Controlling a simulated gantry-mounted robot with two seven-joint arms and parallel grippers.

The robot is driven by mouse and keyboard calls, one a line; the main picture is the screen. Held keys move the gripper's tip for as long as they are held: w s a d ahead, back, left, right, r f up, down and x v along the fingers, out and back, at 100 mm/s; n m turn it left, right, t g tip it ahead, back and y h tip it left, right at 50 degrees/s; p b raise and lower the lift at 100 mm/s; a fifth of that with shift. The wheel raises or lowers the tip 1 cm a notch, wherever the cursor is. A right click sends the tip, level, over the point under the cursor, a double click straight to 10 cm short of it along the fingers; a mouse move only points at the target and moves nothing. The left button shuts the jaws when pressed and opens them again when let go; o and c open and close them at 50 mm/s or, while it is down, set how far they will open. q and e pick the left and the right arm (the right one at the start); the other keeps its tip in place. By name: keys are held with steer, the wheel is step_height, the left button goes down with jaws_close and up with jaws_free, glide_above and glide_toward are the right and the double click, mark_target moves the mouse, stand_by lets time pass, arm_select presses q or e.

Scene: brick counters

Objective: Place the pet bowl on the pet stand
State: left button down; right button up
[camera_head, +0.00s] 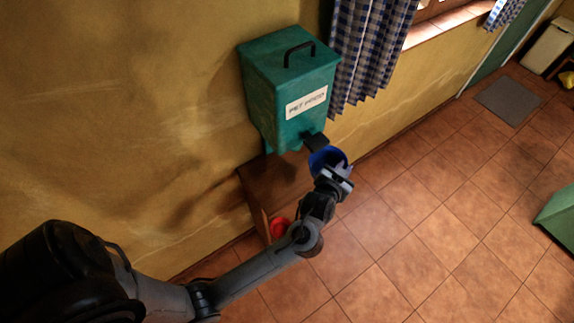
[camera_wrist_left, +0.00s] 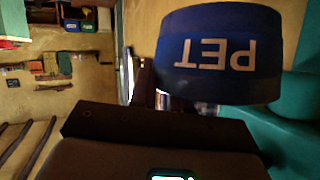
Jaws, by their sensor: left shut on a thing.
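A blue pet bowl (camera_head: 326,158) is in my left gripper (camera_head: 337,176), in front of the lower spout of the green pet food dispenser. In the left wrist view the bowl (camera_wrist_left: 215,50) fills the upper right, with the letters "PET" upside down in the picture. My left gripper is shut on the bowl; its fingertips are mostly hidden. A brown wooden stand (camera_head: 272,183) stands against the wall below the dispenser, partly hidden by it and my arm. A red bowl-like object (camera_head: 279,228) shows low beside the stand. My right gripper is not in view.
The green dispenser (camera_head: 265,110), labelled "PET FOOD", is on the yellow wall, close to the bowl. A checked curtain (camera_head: 368,50) hangs to its right. A grey mat (camera_head: 508,101) lies on the floor. A green object (camera_head: 558,217) is at the right edge. Tiled floor between is clear.

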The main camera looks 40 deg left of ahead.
arm_select(q)
steer(key=shift+s+a+f+b, duration=0.35)
steer(key=shift+a+f+b, duration=0.15)
steer(key=shift+a+f, duration=1.4)
steer(key=shift+s+a+f+b, duration=0.4)
steer(key=shift+a+f+b, duration=0.1)
steer(key=shift+a+f, duration=1.35)
steer(key=shift+s+a+f+b, duration=0.35)
steer(key=shift+a+f+b, duration=0.15)
steer(key=shift+a+f, duration=1.4)
steer(key=shift+a+r, duration=0.2)
steer(key=shift+r, duration=0.1)
steer(key=c, duration=1.1)
jaws_free()
steer(key=shift+f, duration=0.1)
